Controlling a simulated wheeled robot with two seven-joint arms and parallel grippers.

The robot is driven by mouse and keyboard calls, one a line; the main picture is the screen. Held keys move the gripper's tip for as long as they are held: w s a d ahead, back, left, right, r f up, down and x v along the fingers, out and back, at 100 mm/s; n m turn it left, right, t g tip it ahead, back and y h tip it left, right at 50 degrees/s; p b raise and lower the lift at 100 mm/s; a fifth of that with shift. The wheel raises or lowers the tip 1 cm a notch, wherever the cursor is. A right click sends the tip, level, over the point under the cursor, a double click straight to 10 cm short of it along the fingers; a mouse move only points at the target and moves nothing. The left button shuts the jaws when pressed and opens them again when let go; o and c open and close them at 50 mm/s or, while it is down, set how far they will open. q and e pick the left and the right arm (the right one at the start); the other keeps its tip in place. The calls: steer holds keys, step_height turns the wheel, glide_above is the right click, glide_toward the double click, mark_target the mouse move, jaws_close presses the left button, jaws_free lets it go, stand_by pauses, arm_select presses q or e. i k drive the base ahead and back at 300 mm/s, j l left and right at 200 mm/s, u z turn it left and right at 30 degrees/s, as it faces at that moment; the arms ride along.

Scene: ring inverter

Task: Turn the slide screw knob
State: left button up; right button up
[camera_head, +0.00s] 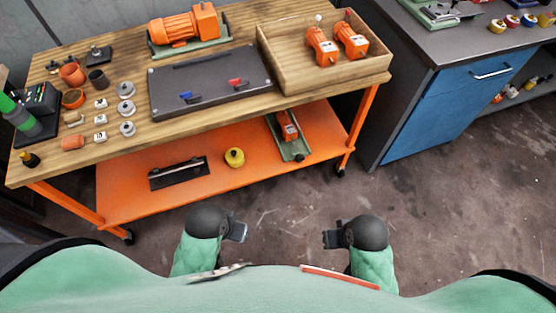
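I cannot single out the slide screw knob for certain. On the orange lower shelf, a green slide-like base (291,148) carries an orange unit (287,126), with a small dark knob-like end (300,157) at its near end. Also on that shelf is a dark block with a pale rod (178,173). My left gripper (240,232) and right gripper (329,239) are in front of the cart, low in the view, apart from everything on it. Both appear empty; their finger gaps are too small to make out.
The wooden cart top (215,128) holds a dark plate (207,90), an orange motor (183,27), a wooden tray (327,84) with orange units, and small parts. A yellow round piece (234,157) sits on the lower shelf. A blue cabinet (450,112) stands right. Floor between is clear.

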mark_target(300, 158)
steer(key=i+l+u, duration=0.1)
steer(key=l+u, duration=1.05)
steer(key=u, duration=0.15)
steer(key=l+u, duration=0.4)
